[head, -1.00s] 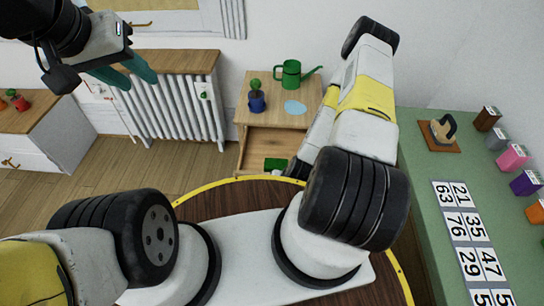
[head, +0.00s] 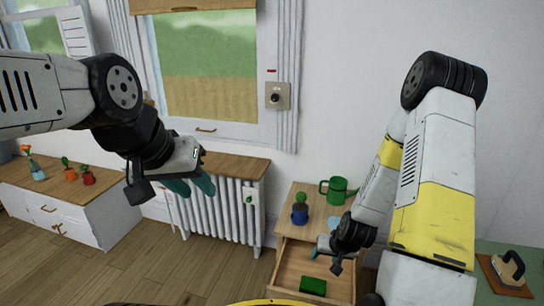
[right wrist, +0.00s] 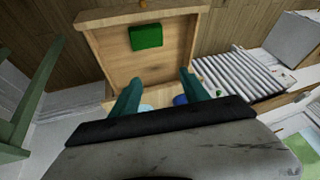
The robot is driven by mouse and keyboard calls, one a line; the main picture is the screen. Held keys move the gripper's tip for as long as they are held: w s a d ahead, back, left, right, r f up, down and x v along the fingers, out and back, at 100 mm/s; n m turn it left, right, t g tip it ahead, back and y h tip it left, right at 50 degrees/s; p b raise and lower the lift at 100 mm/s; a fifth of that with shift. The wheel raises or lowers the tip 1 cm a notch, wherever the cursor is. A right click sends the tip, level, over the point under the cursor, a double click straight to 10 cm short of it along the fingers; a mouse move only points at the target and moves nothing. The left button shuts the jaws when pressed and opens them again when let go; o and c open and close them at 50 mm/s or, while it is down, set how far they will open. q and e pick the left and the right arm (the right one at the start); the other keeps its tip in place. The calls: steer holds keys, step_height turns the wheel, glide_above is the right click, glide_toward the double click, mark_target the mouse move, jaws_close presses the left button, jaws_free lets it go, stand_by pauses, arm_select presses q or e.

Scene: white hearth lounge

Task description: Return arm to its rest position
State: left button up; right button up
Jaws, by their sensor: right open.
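My left gripper (head: 192,188) hangs at the left in the head view, in front of the radiator. Its two teal fingers stand a little apart with nothing between them. My right arm (head: 433,190) comes down at the right, bent at a high elbow. My right gripper (head: 328,258) is low over the open drawer (head: 290,265) of the small wooden cabinet. In the right wrist view its teal fingers are spread and empty (right wrist: 160,80). A green block (right wrist: 146,37) lies in the drawer beyond the fingertips; it also shows in the head view (head: 313,286).
A potted cactus (head: 300,208) and a green watering can (head: 338,190) stand on the cabinet top, close to my right forearm. A radiator (head: 228,205) stands left of the cabinet. A green table (head: 510,250) is at the right edge. Wood floor (head: 150,270) is open at lower left.

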step_height(320, 180, up, 24)
steer(key=s+a+n, duration=0.1)
steer(key=s+n, duration=0.1)
steer(key=s+a+r+t, duration=0.1)
steer(key=s+a+r, duration=0.1)
steer(key=s+r, duration=1.1)
steer(key=shift+s+r+y, duration=0.35)
steer(key=shift+s+y, duration=0.05)
steer(key=shift+s, duration=0.45)
